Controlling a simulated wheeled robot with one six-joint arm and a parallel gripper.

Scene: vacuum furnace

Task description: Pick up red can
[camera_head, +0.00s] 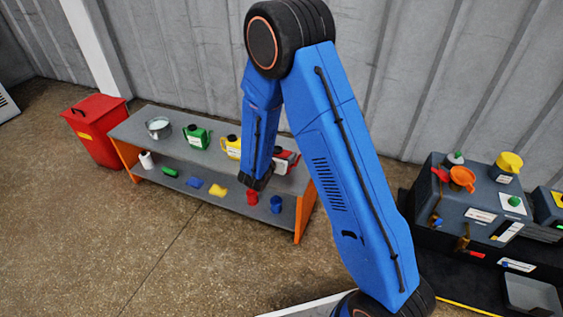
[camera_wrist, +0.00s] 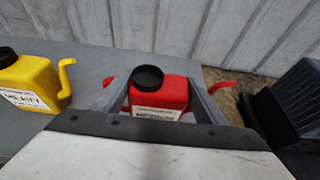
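My gripper (camera_wrist: 158,98) is open, with one finger on each side of the can. The fingers are close to its sides; contact is not clear.
A yellow can (camera_wrist: 30,82) stands left of the red one. A green can (camera_head: 197,137) and a metal pot (camera_head: 158,127) are farther left. Small items, including a red cup (camera_head: 252,197) and a blue cup (camera_head: 276,204), are on the lower shelf. A grey wall rises behind.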

